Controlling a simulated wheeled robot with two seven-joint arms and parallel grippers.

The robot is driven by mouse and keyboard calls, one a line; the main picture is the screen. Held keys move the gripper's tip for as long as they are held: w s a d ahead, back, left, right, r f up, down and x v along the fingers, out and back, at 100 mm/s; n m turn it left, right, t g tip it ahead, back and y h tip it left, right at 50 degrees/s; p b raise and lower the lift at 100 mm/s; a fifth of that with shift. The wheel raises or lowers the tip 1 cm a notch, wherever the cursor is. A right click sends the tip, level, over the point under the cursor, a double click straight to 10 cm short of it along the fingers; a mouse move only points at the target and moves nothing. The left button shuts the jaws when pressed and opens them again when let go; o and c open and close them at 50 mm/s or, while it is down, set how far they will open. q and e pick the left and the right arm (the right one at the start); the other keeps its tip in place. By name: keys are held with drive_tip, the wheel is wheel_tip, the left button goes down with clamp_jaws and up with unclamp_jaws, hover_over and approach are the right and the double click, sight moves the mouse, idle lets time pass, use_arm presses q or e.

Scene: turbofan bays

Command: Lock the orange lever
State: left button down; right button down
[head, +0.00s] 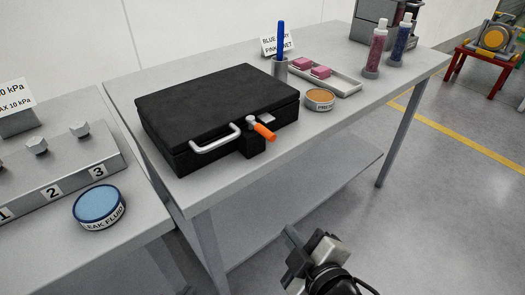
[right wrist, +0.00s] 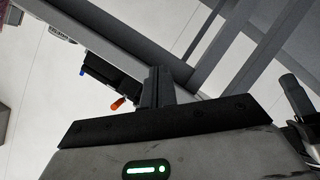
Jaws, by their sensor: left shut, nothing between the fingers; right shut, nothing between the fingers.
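The black case (head: 215,108) lies closed on the grey table, with a pale carrying handle (head: 215,138) on its front. The orange lever (head: 265,131) is mounted on a black block at the case's front, beside the handle, and points outward to the lower right. The lever also shows in the right wrist view (right wrist: 118,103), left of the fingers. My right gripper (head: 290,232) is shut and empty, in front of and below the table's front edge, apart from the lever. Its fingers also show in the right wrist view (right wrist: 158,80). My left gripper is not in view.
A tin with an orange top (head: 319,99), a pen cup (head: 280,69) and a tray (head: 343,86) with pink blocks stand right of the case. A blue-topped tin (head: 99,207) sits on the left bench. The table's front strip is clear.

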sight(265, 132)
drive_tip(key=a+r+n+t+y, duration=0.2)
drive_tip(key=a+r+n+t, duration=0.2)
drive_tip(key=r+n, duration=0.7)
drive_tip(key=shift+a+b, duration=0.25)
drive_tip(key=shift+b, duration=0.2)
drive_tip(key=w+r+p, duration=0.1)
drive_tip(key=w+p, duration=0.1)
drive_tip(key=w, duration=0.9)
drive_tip(key=shift+w+a, duration=0.3)
drive_tip(key=shift+d+y, duration=0.15)
drive_tip(key=shift+y, duration=0.15)
